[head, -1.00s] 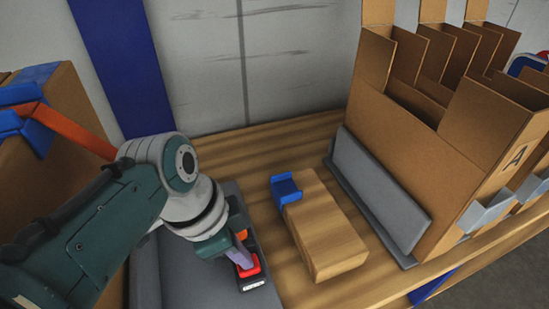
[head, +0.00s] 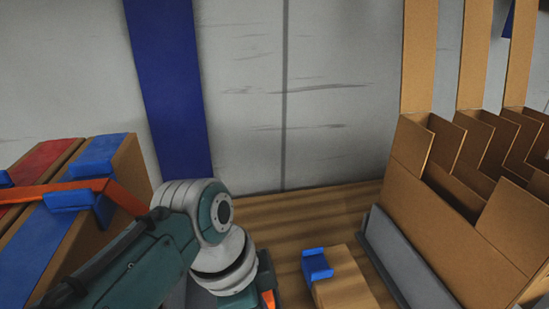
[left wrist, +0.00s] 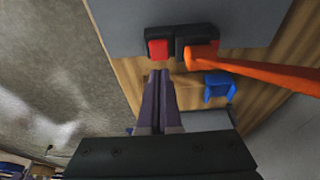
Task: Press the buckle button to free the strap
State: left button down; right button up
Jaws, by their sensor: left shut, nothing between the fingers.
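The red button (left wrist: 158,49) sits on the black buckle (left wrist: 190,35) in the left wrist view. The orange strap (left wrist: 260,75) runs from the right edge to the buckle's right part; whether its end is still latched cannot be told. My left gripper (left wrist: 158,74) is shut and empty, its fingertips pointing at the button. A small gap shows between tips and button in that view. In the head view, my left wrist is at the bottom and its fingers are cut off. A bit of orange (head: 268,300) shows beside it; the button is out of frame. My right gripper is not in view.
Cardboard dividers (head: 450,200) stand at the right. Boxes with blue and red tops (head: 95,180) and an orange strap (head: 60,189) are at the left. A wall closes the back.

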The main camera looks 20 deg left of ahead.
pick_arm(q)
jog(key=s+a+r+p, duration=0.2)
jog(key=r+p, duration=0.5)
jog(key=r, duration=0.5)
jog(key=s+a+r+n+p, duration=0.1)
jog(key=s+a+r+p, duration=0.1)
jog(key=r+p, duration=0.5)
jog(key=v, duration=0.5)
jog(key=shift+r, duration=0.3)
jog(key=shift+n, duration=0.3)
jog(key=s+a+r+n+t+y+p, duration=0.1)
jog(key=s+r+n+p, duration=0.25)
jog(key=s, duration=0.25)
jog(key=s+r+n+t+y+p, duration=0.1)
jog(key=s+r+n+p, duration=0.1)
jog(key=s+n, duration=0.25)
notch_tip(320, 180, up, 38)
jog(key=p, duration=3.7)
jog(key=shift+s+p, duration=0.3)
jog(key=shift+a, duration=0.1)
